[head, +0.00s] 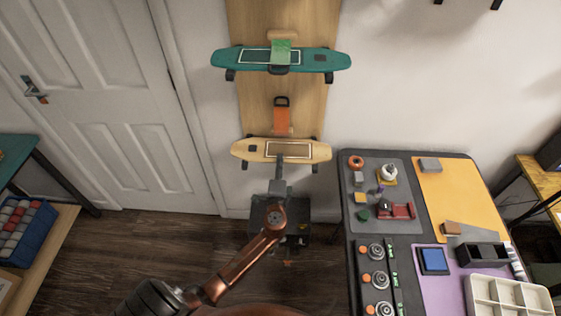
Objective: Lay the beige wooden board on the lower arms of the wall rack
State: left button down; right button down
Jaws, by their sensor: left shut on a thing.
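The beige wooden board (240,150), with a dark-outlined rectangle on its deck and dark wheels under its ends, is level at the lower part of the wall rack (292,92). My left gripper (280,163) is shut on the middle of its near edge. An orange piece (282,122) on the rack panel is just behind the board. The lower arms are mostly hidden by the board, so I cannot tell whether it touches them. My right gripper is not in view.
A teal board (230,57) sits higher on the rack. A dark box-like object (262,212) is on the floor below. A workbench (348,240) with tools and trays stands at right. A white door (105,90) is at left.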

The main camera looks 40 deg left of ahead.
pick_arm(q)
jog(key=c, duration=2)
grip_release()
jog(key=shift+o, duration=0.2)
jog(key=o, duration=0.8)
jog(key=v, duration=1.1)
